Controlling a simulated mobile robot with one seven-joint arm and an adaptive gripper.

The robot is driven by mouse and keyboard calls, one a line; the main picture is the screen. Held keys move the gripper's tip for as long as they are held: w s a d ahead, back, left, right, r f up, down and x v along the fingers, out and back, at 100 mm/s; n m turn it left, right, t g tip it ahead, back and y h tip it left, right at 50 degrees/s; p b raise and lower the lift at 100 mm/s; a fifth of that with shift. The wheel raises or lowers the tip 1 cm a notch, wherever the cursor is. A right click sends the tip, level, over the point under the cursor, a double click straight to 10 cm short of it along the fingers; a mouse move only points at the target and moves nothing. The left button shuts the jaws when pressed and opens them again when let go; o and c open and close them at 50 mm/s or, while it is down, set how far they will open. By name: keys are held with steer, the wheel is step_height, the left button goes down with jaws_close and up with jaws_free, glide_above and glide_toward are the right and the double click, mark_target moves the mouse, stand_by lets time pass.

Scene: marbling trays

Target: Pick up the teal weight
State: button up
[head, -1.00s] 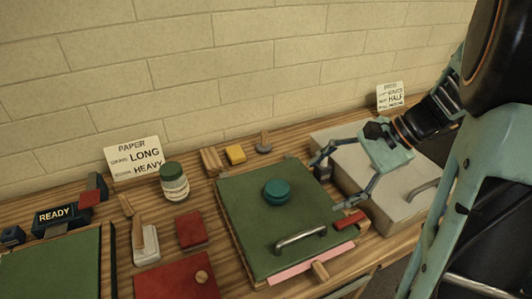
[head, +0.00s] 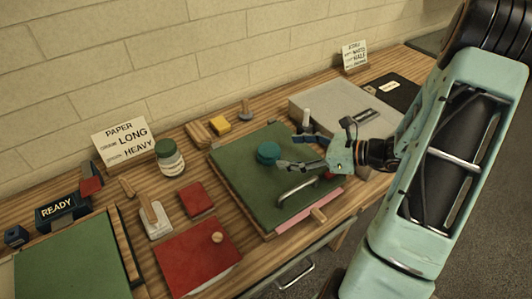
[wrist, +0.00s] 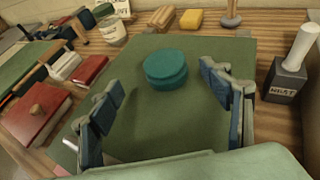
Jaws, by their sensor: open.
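The teal weight (head: 268,153) is a short, round, stepped cylinder. It sits upright on the green lid (head: 237,164) of a tray that has a metal handle (head: 297,190) at its front. My gripper (head: 285,152) is open and just to the right of the weight in the head view. In the wrist view the weight (wrist: 165,69) lies ahead of and roughly between the two spread fingers (wrist: 165,105), with visible space around it. The fingers appear apart from it, and nothing is held.
A grey lidded box (head: 320,98) stands behind my gripper. A jar (head: 169,157), a yellow block (head: 220,123) and red blocks (head: 197,199) surround the green lid. In the wrist view a dark block with a white post (wrist: 287,77) stands right of the lid.

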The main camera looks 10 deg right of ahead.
mark_target(274, 151)
steer(key=x, duration=0.5)
steer(key=p+x, duration=0.1)
steer(key=x, duration=0.2)
steer(key=shift+w+d+f, duration=0.1)
steer(key=shift+w+f, duration=0.15)
steer(key=shift+f, duration=0.25)
steer(key=shift+c, duration=0.3)
jaws_close()
steer(key=shift+r, duration=0.1)
